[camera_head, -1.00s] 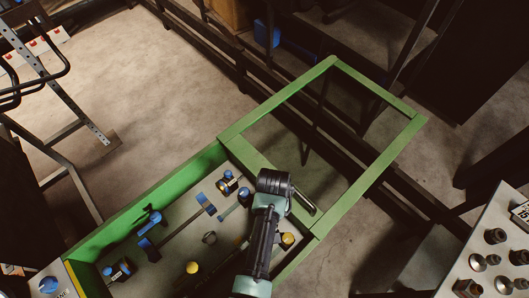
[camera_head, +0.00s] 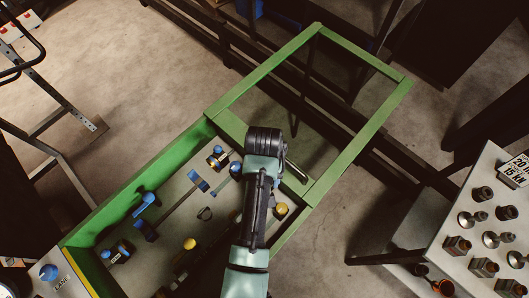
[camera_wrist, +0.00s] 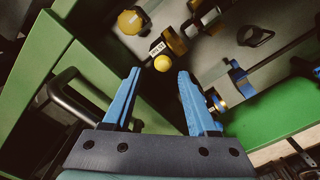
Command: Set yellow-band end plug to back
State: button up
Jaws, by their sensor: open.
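My gripper (camera_wrist: 159,73) is open in the wrist view, with two blue fingers and nothing between them. Just beyond the fingertips is a dark cylindrical part with a white label and a round yellow end (camera_wrist: 162,63); it may be the yellow-band end plug, but I cannot read the label. It lies in the green-walled tray (camera_head: 150,188). A larger yellow knob (camera_wrist: 130,21) lies farther off; it also shows in the head view (camera_head: 281,209). In the head view my arm hides my fingertips and part of the tray.
A blue part with a brass end (camera_wrist: 216,103) is close to the right finger. A dark ring (camera_head: 204,213), a blue-ended bar (camera_head: 173,207) and another yellow knob (camera_head: 190,243) lie in the tray. An open green frame (camera_head: 357,146) adjoins it. A fittings panel (camera_head: 480,225) stands right.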

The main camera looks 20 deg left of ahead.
notch_tip(320, 180, up, 8)
jog(key=shift+b, duration=0.3)
dwell(0.4)
